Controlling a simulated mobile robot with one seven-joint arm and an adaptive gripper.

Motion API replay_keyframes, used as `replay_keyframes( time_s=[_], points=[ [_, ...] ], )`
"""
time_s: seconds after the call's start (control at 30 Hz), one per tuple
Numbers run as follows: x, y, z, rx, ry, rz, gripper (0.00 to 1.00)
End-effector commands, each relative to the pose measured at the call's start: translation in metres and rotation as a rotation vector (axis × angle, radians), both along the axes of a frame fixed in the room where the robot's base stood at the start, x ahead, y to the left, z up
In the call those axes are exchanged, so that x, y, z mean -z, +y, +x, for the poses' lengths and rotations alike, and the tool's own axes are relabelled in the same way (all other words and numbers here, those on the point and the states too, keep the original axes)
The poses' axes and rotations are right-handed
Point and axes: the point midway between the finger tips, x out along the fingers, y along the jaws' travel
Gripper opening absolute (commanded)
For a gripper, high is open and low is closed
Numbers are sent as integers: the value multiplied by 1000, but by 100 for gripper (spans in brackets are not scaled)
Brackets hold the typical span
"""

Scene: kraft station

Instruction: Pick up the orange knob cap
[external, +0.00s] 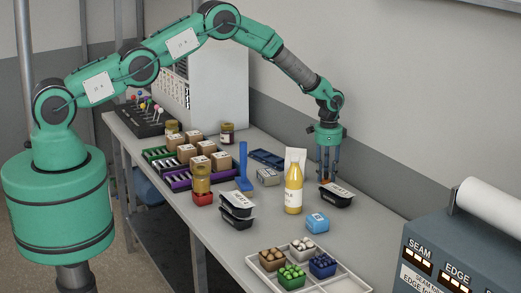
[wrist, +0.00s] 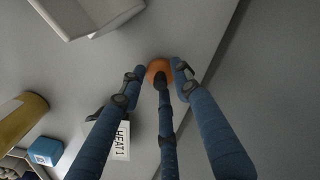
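The orange knob cap (wrist: 159,68) shows in the wrist view as a rounded orange shape at the fingertips of my gripper (wrist: 160,74). Two blue fingers stand close at its left and right sides, and the third overlaps its lower edge. I cannot tell whether they press on it. In the external view my gripper (external: 328,180) points down just behind a black lidded tray (external: 336,199), near the wall side of the bench.
The tray's white label (wrist: 121,141) lies close beside my fingers. A yellow bottle (external: 293,192), a light blue box (external: 317,223) and stacked black trays (external: 237,205) stand nearby. A white divided tray (external: 345,283) with small goods is at the front. The grey sealing machine (external: 455,250) stands at right.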

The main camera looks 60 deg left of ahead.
Motion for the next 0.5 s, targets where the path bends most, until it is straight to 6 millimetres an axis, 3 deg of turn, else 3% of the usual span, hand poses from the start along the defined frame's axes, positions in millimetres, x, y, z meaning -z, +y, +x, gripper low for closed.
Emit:
replay_keyframes(
  time_s=[0.07,0.5],
  points=[
    [0,0,0,0,0,0,3],
    [-3,0,0,0,0,0,2]
  ],
)
